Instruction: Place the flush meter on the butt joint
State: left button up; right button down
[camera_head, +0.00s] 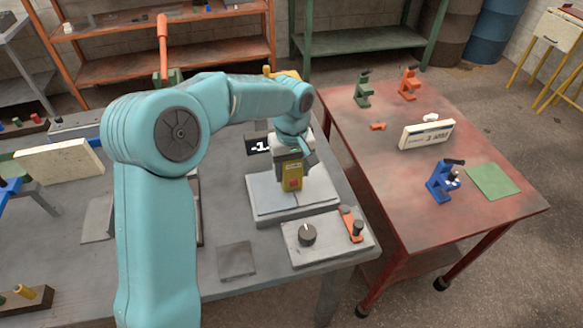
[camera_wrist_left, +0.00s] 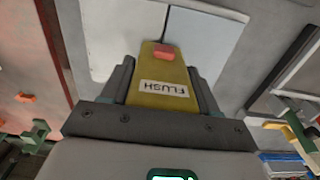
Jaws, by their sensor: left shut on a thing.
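The yellow flush meter (camera_head: 292,180) has a red patch, and its FLUSH label shows in the left wrist view (camera_wrist_left: 165,88). My left gripper (camera_head: 291,160) is shut on it, with a jaw on each side in the left wrist view (camera_wrist_left: 160,85). The meter is over the pale plates (camera_head: 265,204) on the grey bench. In the left wrist view the butt joint (camera_wrist_left: 166,25) is a thin seam between two pale plates (camera_wrist_left: 205,40), just beyond the meter's red end. I cannot tell whether the meter touches the plates. My right gripper is not in view.
A panel with a black knob (camera_head: 307,235) and an orange clamp-like piece (camera_head: 351,224) lies in front of the plates. A black display (camera_head: 258,144) stands behind them. The red table (camera_head: 400,185) at right holds a blue tool (camera_head: 441,182) and a green mat (camera_head: 492,181).

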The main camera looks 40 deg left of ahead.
pick_arm(q)
jog(key=shift+d, duration=0.1)
jog(key=shift+f, duration=0.15)
jog(key=o, duration=1.1)
jog(key=shift+r, duration=0.35)
notch_tip(320, 180, up, 12)
jog(key=shift+f, duration=0.15)
